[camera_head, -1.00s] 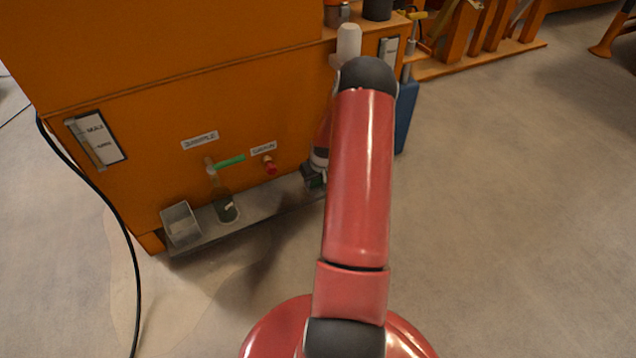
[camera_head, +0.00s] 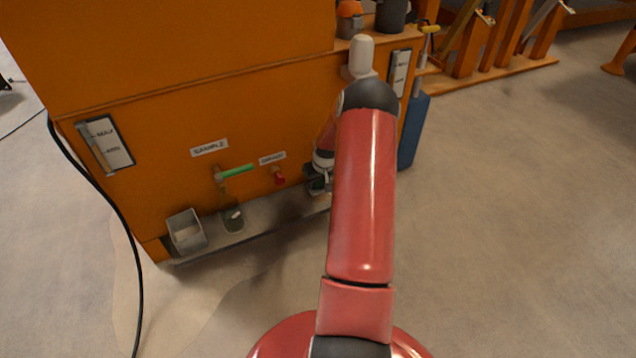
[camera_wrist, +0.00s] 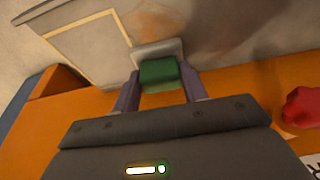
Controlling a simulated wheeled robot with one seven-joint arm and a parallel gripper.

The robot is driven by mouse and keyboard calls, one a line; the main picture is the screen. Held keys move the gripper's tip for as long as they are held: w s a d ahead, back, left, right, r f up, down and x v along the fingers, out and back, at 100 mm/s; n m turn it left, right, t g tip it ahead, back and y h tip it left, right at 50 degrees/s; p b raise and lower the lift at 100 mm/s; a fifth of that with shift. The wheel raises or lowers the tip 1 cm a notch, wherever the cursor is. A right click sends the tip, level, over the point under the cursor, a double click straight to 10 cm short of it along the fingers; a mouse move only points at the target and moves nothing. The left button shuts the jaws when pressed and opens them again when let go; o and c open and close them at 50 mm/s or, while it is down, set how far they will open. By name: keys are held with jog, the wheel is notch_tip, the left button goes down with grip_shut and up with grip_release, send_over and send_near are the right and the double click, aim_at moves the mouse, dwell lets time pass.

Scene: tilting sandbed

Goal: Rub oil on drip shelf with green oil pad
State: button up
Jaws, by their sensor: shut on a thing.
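The drip shelf (camera_head: 262,222) is a narrow grey ledge along the foot of the orange cabinet. My gripper (camera_head: 318,186) is low over its right end, partly hidden behind my arm. In the wrist view my gripper (camera_wrist: 160,88) is shut on the green oil pad (camera_wrist: 158,73), with a finger on each side. A pale grey block edge shows just beyond the pad. I cannot tell whether the pad touches the shelf. A dark, brownish smear shows on the grey surface beyond the pad.
A small grey bin (camera_head: 186,232) and a dark sample jar (camera_head: 232,219) stand on the shelf's left part. Above are a green-handled tap (camera_head: 236,171) and a red drain knob (camera_head: 279,178), near my gripper. A black cable (camera_head: 112,205) hangs at left.

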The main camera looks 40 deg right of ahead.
jog(key=shift+s+a+f, duration=0.15)
jog(key=shift+s+a, duration=0.05)
jog(key=shift+s, duration=0.8)
jog(key=shift+s+a+f, duration=0.15)
jog(key=shift+s+a, duration=0.05)
jog(key=shift+s, duration=0.75)
jog(key=shift+s+a+p, duration=0.15)
jog(key=shift+s+a, duration=0.1)
jog(key=shift+s, duration=0.65)
jog(key=shift+s+a+p, duration=0.15)
jog(key=shift+s+a, duration=0.05)
jog(key=shift+s, duration=0.7)
jog(key=shift+w+d+r+b, duration=0.15)
jog(key=shift+w+d+b, duration=0.15)
jog(key=shift+w, duration=0.95)
jog(key=shift+w+d+r+b, duration=0.15)
jog(key=shift+w+d+b, duration=0.15)
jog(key=shift+w, duration=0.95)
jog(key=shift+w+d+r+b, duration=0.2)
jog(key=shift+w+d, duration=0.1)
jog(key=shift+w, duration=0.95)
jog(key=shift+r+p, duration=1.8)
jog(key=shift+r, duration=1.25)
jog(key=shift+r+p, duration=0.75)
jog(key=shift+r, duration=0.7)
